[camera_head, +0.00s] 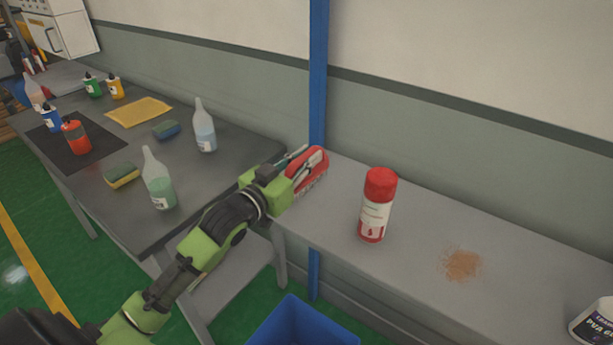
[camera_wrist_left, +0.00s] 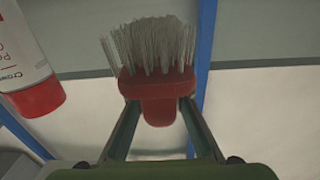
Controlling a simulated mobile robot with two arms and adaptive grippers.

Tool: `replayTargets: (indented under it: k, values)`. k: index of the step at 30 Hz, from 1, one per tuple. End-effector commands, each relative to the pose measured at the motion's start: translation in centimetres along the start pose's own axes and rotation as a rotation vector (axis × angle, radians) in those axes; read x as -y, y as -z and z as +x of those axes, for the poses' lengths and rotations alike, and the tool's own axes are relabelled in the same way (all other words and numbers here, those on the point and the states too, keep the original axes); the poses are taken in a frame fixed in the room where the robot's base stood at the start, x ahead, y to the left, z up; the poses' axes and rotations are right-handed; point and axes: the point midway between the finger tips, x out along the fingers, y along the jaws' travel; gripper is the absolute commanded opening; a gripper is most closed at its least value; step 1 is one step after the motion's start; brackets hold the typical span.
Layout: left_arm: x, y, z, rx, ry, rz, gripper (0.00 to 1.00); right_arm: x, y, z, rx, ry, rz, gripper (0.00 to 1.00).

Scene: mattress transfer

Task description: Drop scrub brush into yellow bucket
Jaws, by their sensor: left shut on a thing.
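A red scrub brush (camera_head: 313,168) with pale bristles is held by my left gripper (camera_head: 300,170) over the left end of the grey bench. In the left wrist view the brush (camera_wrist_left: 158,88) sits between the two fingers of the gripper (camera_wrist_left: 158,112), bristles facing up in the picture. No yellow bucket shows in either view. A blue bin (camera_head: 300,322) stands on the floor at the bottom of the head view, cut off by the frame edge. My right gripper is not in view.
A red-capped can (camera_head: 376,205) stands on the grey bench (camera_head: 420,225), beside a brown spill (camera_head: 462,264). A labelled bottle (camera_head: 594,320) is at the right edge. The dark table (camera_head: 220,180) at left holds bottles and sponges. A blue post (camera_head: 318,80) rises behind the brush.

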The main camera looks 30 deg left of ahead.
Motion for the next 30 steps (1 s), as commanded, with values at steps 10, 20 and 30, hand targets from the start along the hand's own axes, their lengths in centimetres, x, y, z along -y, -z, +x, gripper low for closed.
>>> replayTargets:
  k: [10,20,30]
  values:
    - [0.0,2.7,0.0,-0.001,0.000,0.000,0.00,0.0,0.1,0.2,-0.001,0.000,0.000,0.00]
    - [-1.1,1.6,-0.5,0.004,-0.006,-0.005,0.00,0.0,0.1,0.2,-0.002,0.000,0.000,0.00]
    - [-10.4,-4.5,-8.2,0.004,0.014,-0.026,0.00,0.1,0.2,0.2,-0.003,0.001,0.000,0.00]
